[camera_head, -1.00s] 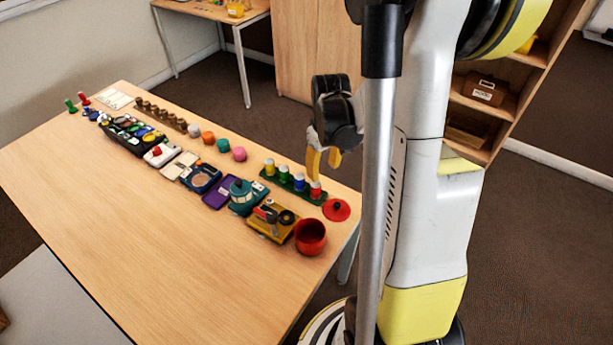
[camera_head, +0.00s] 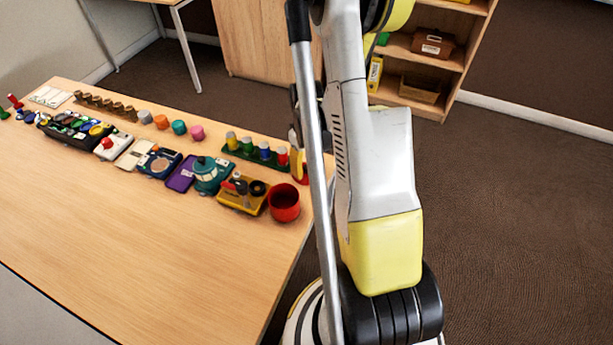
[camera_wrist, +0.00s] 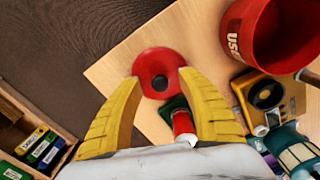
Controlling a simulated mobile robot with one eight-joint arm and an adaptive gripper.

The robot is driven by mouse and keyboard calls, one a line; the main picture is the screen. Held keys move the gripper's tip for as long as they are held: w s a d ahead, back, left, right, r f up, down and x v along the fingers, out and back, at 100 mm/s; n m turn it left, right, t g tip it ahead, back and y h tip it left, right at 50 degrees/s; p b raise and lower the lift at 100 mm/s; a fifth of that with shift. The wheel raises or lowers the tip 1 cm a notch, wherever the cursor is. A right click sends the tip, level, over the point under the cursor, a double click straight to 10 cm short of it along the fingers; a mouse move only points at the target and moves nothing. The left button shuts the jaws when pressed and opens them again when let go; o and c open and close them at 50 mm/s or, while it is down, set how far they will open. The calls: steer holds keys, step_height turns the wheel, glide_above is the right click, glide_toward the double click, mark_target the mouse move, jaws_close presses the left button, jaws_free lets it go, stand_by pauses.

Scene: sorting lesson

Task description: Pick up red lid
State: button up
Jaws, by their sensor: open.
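The red lid (camera_wrist: 160,62), a flat disc with a dark round knob, lies near the corner of the wooden table in the wrist view. My gripper (camera_wrist: 160,80) is open and empty, with its two yellow fingertips on either side of the lid's near part. I cannot tell how high they are above it. In the head view, my arm hides most of the gripper and of the lid. A sliver of red (camera_head: 304,176) shows there beside my arm.
A red pot (camera_head: 284,204) stands near the lid; it also shows in the wrist view (camera_wrist: 238,36). A green rack with several coloured cylinders (camera_head: 252,154) is close by. The table's front is clear.

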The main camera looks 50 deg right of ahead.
steer(key=shift+f, duration=0.65)
jaws_close()
steer(key=shift+r, duration=0.1)
